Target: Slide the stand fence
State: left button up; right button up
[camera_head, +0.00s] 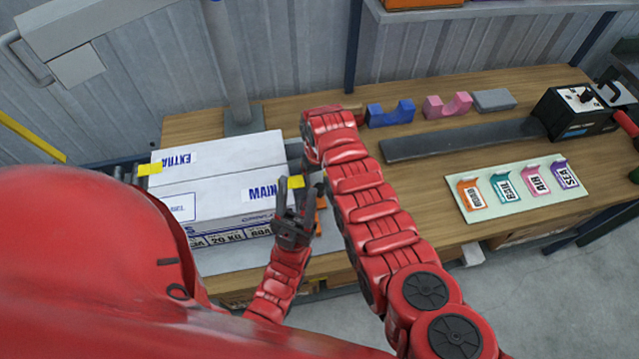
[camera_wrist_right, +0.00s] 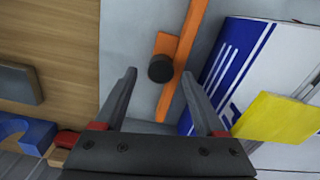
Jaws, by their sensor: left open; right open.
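The orange fence (camera_wrist_right: 186,50) is a narrow bar standing on the grey stand plate (camera_wrist_right: 148,28), with a black knob (camera_wrist_right: 160,68) on its bracket. A bit of the orange fence (camera_head: 320,203) shows beside the carton's right side, mostly hidden by my arms. My right gripper (camera_wrist_right: 158,74) is open, its two fingers on either side of the knob in the wrist view; I cannot tell if they touch it. In the head view my right gripper is mostly hidden behind its arm. My left gripper (camera_head: 298,194) is open and empty, in front of the carton's right end.
A white carton (camera_head: 225,165) with yellow tabs rests on the plate, left of the fence. On the workbench (camera_head: 430,215) are a blue cradle (camera_head: 391,113), a pink cradle (camera_head: 447,105), a grey block (camera_head: 494,100), a dark bar (camera_head: 455,138), a label card (camera_head: 517,213) and a black device (camera_head: 575,112).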

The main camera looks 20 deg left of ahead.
aim_at(320, 186)
notch_tip(320, 186, up, 7)
jog(key=b, duration=0.2)
jog(key=shift+f+b, duration=0.2)
jog(key=shift+b, duration=0.1)
notch_tip(320, 186, up, 9)
jog(key=p, duration=0.6)
jog(key=shift+r, duration=0.15)
jog(key=shift+s, duration=0.1)
